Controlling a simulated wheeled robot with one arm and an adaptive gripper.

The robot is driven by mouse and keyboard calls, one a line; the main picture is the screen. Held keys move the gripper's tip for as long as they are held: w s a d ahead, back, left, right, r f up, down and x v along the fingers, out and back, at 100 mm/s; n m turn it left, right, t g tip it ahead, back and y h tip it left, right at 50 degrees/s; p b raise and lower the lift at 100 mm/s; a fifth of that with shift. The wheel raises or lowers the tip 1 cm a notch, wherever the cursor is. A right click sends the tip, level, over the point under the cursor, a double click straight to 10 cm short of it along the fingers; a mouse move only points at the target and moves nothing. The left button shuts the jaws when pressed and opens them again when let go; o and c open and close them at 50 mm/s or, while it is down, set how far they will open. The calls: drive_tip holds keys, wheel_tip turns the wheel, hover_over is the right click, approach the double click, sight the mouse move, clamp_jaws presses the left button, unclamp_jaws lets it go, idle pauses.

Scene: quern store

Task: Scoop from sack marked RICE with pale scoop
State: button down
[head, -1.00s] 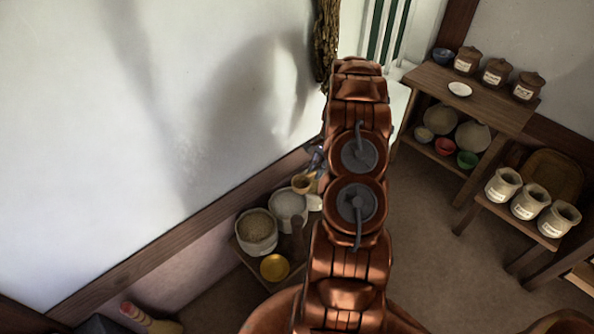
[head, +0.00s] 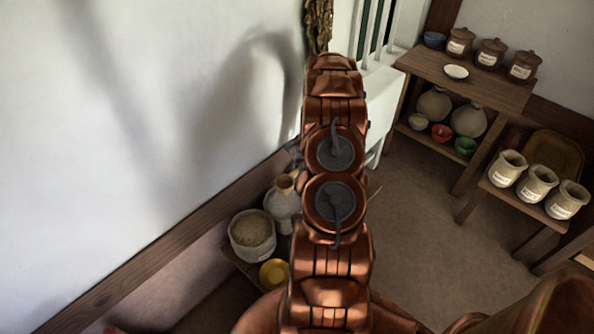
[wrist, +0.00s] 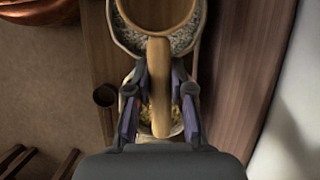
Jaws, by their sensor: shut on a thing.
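My gripper (wrist: 159,92) is shut on the handle of a pale wooden scoop (wrist: 158,70) in the wrist view. The scoop's round bowl is at the top of that view, above a round container (wrist: 187,43) with grey speckled contents. I cannot tell whether the bowl touches them. In the head view my arm hides most of the gripper, and a tan part, probably the scoop (head: 287,182), shows at a pale grey container (head: 283,206). An open sack of grain (head: 252,238) stands left of it. I cannot read RICE on any sack.
A yellow bowl (head: 273,272) sits in front of the grain sack. A wall (head: 150,130) runs close on the left. Small labelled pots (head: 537,184) stand on a bench at right, near a shelf (head: 500,88) with jars and bowls. The floor between is clear.

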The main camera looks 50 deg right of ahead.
drive_tip(key=shift+s+f+t+b, duration=0.1)
drive_tip(key=shift+t+b, duration=0.2)
drive_tip(key=shift+b, duration=0.15)
drive_tip(key=shift+t+h+b, duration=0.3)
drive_tip(key=shift+h+b, duration=0.2)
drive_tip(key=shift+b, duration=0.3)
drive_tip(key=shift+f+b, duration=0.1)
drive_tip(key=shift+b, duration=0.4)
drive_tip(key=t+h+b, duration=0.1)
drive_tip(key=b, duration=0.2)
drive_tip(key=shift+d+h, duration=0.1)
drive_tip(key=shift+h, duration=0.2)
drive_tip(key=n+t+h+b, duration=0.1)
drive_tip(key=t+h+b, duration=0.2)
drive_tip(key=b, duration=1.3)
drive_tip(key=shift+f+t+h, duration=0.15)
drive_tip(key=shift+t+h, duration=0.25)
drive_tip(key=shift+t, duration=0.3)
wheel_tip(320, 180, down, 6)
drive_tip(key=s+a+b, duration=0.2)
drive_tip(key=b, duration=0.3)
drive_tip(key=shift+g+y, duration=0.4)
drive_tip(key=shift+w+f, duration=0.1)
